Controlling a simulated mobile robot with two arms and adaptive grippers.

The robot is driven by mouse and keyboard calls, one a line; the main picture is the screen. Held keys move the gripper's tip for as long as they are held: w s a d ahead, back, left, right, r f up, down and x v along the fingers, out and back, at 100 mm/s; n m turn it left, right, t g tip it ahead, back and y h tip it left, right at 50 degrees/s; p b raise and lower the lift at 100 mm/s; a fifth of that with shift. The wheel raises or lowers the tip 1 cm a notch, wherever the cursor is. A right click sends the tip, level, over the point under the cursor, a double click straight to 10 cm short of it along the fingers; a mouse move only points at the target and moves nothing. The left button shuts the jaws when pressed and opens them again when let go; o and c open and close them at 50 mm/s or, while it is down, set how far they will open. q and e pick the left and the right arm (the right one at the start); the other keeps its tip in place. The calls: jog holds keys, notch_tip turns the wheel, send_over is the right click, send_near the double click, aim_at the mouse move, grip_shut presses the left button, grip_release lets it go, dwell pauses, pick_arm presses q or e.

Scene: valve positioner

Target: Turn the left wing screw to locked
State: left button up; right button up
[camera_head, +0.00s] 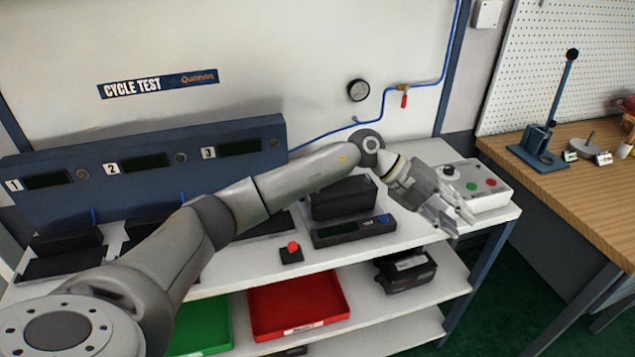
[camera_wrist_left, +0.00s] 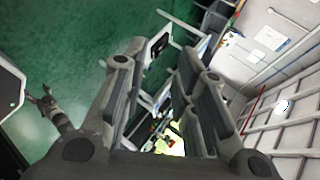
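I cannot make out a wing screw in either view. A low black device (camera_head: 353,231) with a small display lies on the white bench, in front of a black box-shaped unit (camera_head: 343,197). My left gripper (camera_head: 458,217) is in the air over the right end of the bench, in front of the grey button box. Its fingers are apart with nothing between them. In the left wrist view the two fingers (camera_wrist_left: 160,100) also stand apart and empty. A dark claw-like shape (camera_wrist_left: 45,103) at the left there may be my right gripper; its state is unclear.
The button box (camera_head: 474,186) stands at the bench's right end. A red push button (camera_head: 291,252) sits near the front edge. A blue panel (camera_head: 150,165) with numbered displays stands behind. A red tray (camera_head: 297,305) and green tray (camera_head: 204,328) lie on the shelf below.

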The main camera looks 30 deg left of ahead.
pick_arm(q)
jog(key=s+a+r+n+g+y, duration=0.15)
jog(key=a+y, duration=0.25)
jog(key=a, duration=0.6)
jog(key=a+r+n+y, duration=0.2)
jog(key=a+r+y, duration=0.15)
jog(key=a, duration=0.75)
jog(key=a+r+n+g+y, duration=0.15)
jog(key=a+y, duration=0.25)
jog(key=a, duration=0.6)
notch_tip(320, 180, down, 11)
jog(key=shift+a+r+p, duration=0.1)
jog(key=shift+r+p, duration=0.1)
jog(key=shift+p, duration=0.5)
grip_shut()
